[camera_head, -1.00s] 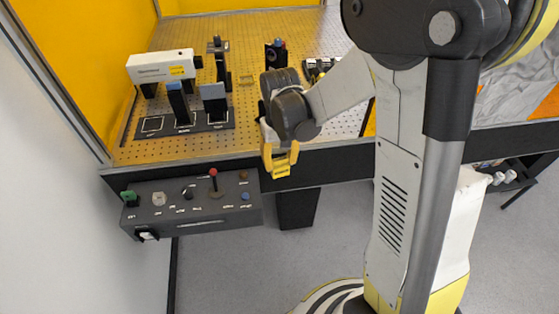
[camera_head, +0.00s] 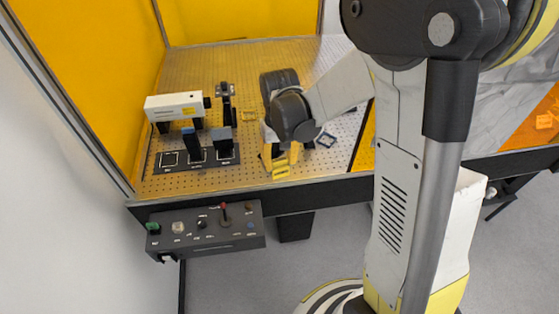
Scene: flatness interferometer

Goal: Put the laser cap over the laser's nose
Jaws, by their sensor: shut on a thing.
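The laser (camera_head: 175,107) is a white box with a yellow label, on dark supports at the left of the perforated table. Its short black nose (camera_head: 207,102) points right. My gripper (camera_head: 280,167), with yellow fingers, is over the table's front edge area, right of and nearer than the laser, well apart from it. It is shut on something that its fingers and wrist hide. I cannot make out the laser cap anywhere in view.
A dark tray (camera_head: 170,172) with marked squares holds blue-topped (camera_head: 188,131) and grey-topped (camera_head: 221,134) upright pieces before the laser. A black post mount (camera_head: 226,104) stands beyond its nose. A control box (camera_head: 205,228) hangs at the table front. Yellow panels (camera_head: 70,70) bound the left and back.

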